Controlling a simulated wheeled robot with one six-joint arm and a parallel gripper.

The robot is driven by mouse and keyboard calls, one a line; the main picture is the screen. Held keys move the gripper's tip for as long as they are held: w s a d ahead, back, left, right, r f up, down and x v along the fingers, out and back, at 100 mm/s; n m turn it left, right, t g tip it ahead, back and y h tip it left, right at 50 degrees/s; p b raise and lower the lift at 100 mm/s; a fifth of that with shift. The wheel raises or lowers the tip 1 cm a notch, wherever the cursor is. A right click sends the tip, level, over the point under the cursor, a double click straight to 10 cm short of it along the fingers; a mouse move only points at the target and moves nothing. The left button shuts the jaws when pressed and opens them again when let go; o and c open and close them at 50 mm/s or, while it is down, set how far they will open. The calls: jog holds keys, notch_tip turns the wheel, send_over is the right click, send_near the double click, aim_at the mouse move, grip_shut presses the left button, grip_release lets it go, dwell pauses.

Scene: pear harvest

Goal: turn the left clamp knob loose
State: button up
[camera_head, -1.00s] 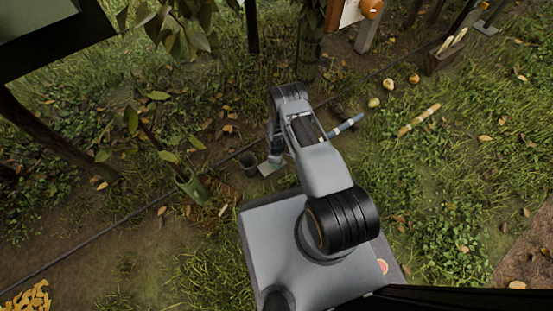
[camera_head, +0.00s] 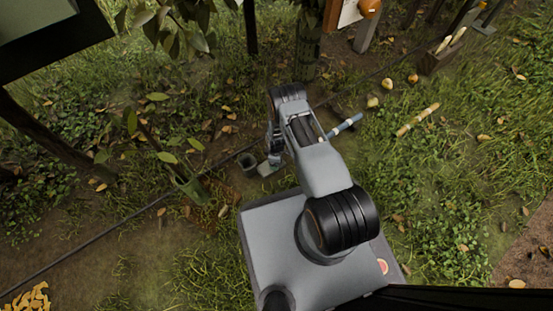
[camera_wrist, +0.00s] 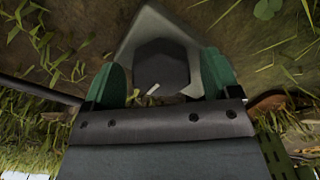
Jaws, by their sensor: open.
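A dark knob (camera_wrist: 162,66) with flat sides and a small white mark stands on a light grey plate (camera_wrist: 150,18) in the wrist view. My gripper (camera_wrist: 165,77) is open, with one green pad on each side of the knob. Some gap shows around the knob; whether a pad touches it I cannot tell. In the head view my gripper (camera_head: 274,150) points down beside the pale plate (camera_head: 266,169), and the arm hides the knob. No second knob is clear in these views.
A thin dark line (camera_head: 105,237) crosses the ground. A blue-and-white stick (camera_head: 347,124), a wooden stick (camera_head: 417,119) and pears (camera_head: 373,101) lie right.

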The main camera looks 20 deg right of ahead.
notch_tip(320, 180, up, 14)
jog(key=p, duration=0.6)
jog(key=shift+f, duration=0.1)
dwell(0.4)
